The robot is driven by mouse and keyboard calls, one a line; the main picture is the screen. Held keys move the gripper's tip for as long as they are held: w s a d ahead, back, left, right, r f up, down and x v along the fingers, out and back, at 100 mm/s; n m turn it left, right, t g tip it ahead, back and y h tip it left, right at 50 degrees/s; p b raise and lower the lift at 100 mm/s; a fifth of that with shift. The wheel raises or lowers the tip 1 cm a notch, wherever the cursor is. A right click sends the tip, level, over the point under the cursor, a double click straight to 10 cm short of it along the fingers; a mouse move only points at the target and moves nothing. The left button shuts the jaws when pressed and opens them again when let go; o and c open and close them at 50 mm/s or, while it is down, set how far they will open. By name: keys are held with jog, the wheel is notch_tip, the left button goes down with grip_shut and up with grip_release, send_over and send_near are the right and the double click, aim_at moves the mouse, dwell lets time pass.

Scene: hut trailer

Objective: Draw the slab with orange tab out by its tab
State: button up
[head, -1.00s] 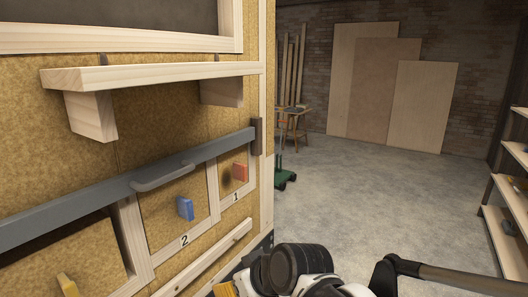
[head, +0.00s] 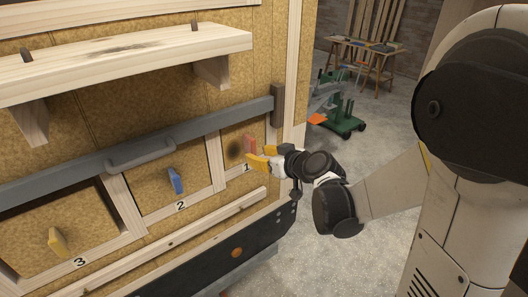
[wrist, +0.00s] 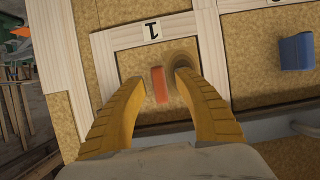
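The slab (wrist: 130,62) with the orange tab sits in the wooden frame marked 1, at the right end of the hut wall's row. Its orange tab (head: 250,146) stands out from the face, beside a dark round smudge. My gripper (head: 260,162) is at this slab, its yellow fingers pointing at the wall. In the wrist view the orange tab (wrist: 158,84) lies between the two spread fingertips, with a gap on each side. The gripper is open and holds nothing. Whether the fingertips touch the slab I cannot tell.
A grey bar (head: 60,178) with a handle (head: 140,154) runs across the tops of the slabs. A blue tab (head: 175,181) marks slab 2, a yellow tab (head: 58,242) slab 3. A wooden shelf (head: 120,62) juts out above. A wooden rail runs below.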

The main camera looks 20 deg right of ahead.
aim_at(249, 151)
jog(key=x, duration=0.6)
jog(key=shift+w+d+f, duration=0.1)
jog(key=shift+w+f, duration=0.05)
jog(key=shift+w, duration=0.2)
grip_shut()
